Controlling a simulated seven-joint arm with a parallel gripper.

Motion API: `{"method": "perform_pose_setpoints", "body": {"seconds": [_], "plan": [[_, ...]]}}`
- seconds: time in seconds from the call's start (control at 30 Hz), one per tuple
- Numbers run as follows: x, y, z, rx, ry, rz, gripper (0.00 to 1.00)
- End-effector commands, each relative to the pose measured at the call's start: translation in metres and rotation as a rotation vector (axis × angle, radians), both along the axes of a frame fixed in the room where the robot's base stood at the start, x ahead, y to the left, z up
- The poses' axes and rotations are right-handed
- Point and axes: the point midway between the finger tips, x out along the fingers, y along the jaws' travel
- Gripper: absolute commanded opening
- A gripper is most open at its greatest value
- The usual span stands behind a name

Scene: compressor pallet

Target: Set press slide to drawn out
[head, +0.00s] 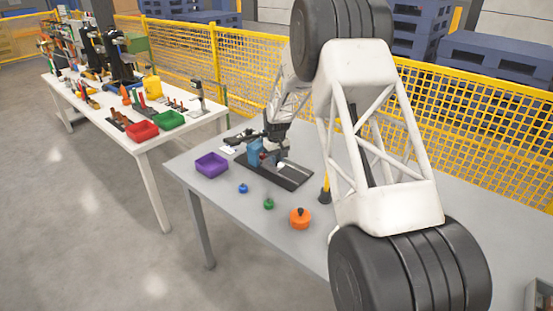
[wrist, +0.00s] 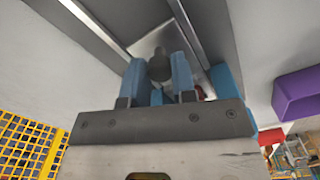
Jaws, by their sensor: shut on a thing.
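The press slide sits on a long dark base with light rails (head: 291,176) on the grey table. A blue block (head: 255,150) stands at the base's far left end, and its edge shows in the wrist view (wrist: 228,88). In the wrist view my gripper's blue fingers (wrist: 158,72) are shut on the slide's grey round knob (wrist: 158,64). A light metal plate (wrist: 152,40) lies behind the knob, between the rails. In the head view my gripper (head: 277,156) is over the base beside the blue block, and its fingers are mostly hidden.
A purple tray (head: 211,164) stands left of the base. A blue knobbed piece (head: 243,188), a green one (head: 268,203) and an orange lidded pot (head: 300,218) stand in front. My arm hides much of the table's right. A crowded white table (head: 150,143) stands left.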

Motion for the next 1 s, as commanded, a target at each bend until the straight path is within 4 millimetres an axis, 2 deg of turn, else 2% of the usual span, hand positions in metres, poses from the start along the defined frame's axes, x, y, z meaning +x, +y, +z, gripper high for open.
{"method": "perform_pose_setpoints", "body": {"seconds": [0.37,1.0], "plan": [[-0.005,-0.006,0.001,-0.001,-0.001,-0.001,0.0],[-0.065,-0.067,0.001,-0.001,-0.001,-0.001,0.0]]}}
